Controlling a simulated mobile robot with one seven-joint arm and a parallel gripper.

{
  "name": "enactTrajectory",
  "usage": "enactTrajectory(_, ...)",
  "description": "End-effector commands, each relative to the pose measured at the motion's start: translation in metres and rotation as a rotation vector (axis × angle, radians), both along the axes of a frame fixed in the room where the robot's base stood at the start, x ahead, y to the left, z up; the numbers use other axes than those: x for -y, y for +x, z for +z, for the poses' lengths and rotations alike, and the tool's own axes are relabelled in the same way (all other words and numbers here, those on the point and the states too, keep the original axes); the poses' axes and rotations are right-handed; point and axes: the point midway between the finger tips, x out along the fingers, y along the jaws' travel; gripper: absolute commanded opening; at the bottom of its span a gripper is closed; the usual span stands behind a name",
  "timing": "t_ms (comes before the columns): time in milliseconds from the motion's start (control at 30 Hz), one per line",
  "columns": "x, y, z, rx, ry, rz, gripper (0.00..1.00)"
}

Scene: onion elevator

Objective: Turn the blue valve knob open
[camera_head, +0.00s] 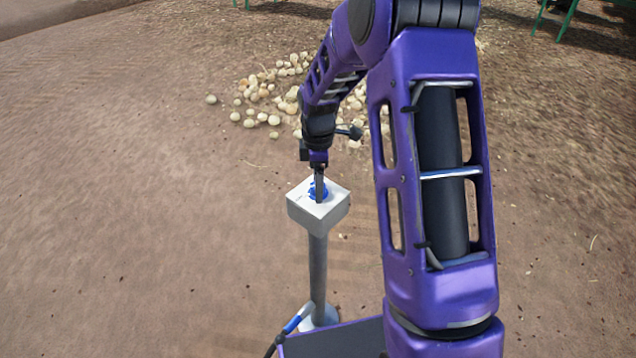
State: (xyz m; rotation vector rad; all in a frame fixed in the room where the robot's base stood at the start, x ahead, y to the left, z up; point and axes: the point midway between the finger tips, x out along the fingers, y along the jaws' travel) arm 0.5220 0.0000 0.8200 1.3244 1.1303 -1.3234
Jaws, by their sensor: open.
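The blue valve knob (313,191) sits on top of a white box (304,212) on a grey post (318,262), in the middle of the head view. My gripper (319,192) points down from above, with its fingertips right at the knob. The fingers hide part of the knob. The gripper is open, and it looks to be around or just beside the knob; I cannot tell which, nor whether it touches. The knob's turn angle is too small to read.
A pile of onions (265,97) lies on the bare dirt behind the post. A blue and black hose (291,325) meets the post's base. Green legs (556,18) of some structure stand at the top right. The dirt on the left is clear.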

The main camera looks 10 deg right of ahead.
Motion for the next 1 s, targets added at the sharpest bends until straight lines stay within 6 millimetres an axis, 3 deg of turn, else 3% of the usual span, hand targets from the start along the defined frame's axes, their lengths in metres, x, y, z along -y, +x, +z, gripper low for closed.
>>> enactTrajectory(100,0.0000,0.0000,0.0002,0.000,0.000,0.000,0.78)
enactTrajectory(533,-0.0001,0.0002,0.0006,0.001,0.000,0.000,0.01)
enactTrajectory(1000,-0.0003,0.0001,0.0014,0.000,0.000,-0.094,0.00)
